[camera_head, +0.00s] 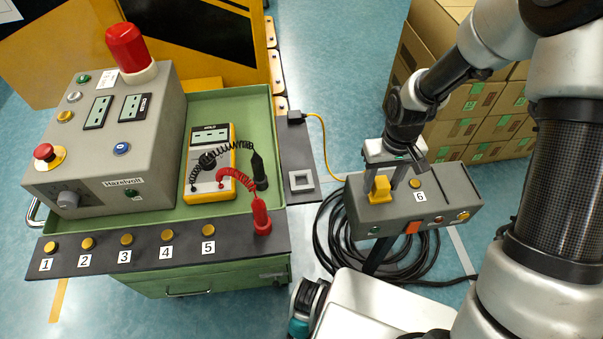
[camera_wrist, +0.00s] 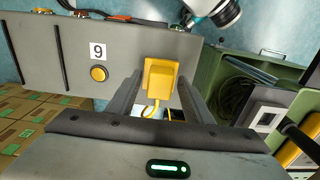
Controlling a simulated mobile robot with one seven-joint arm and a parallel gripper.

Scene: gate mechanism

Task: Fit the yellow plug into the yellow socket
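The yellow plug (camera_head: 380,188) stands on the left part of the grey box (camera_head: 440,192) labelled 6 in the head view. In the wrist view the plug (camera_wrist: 160,79) lies between my finger tips, with its yellow cord (camera_wrist: 151,108) hanging below it in the picture. My gripper (camera_head: 391,174) points down at the box from above. Its fingers (camera_wrist: 161,84) look open, one on each side of the plug, with little room; I see no clear grip. I cannot make out a separate yellow socket; the surface under the plug is hidden.
A green cart (camera_head: 220,93) at left holds a yellow multimeter (camera_head: 226,160) and a grey console (camera_head: 127,160). Its black side panel (camera_head: 298,150) carries a white square frame (camera_head: 301,181). Black cable (camera_head: 333,235) coils below the box. Cardboard boxes (camera_head: 478,98) stand behind.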

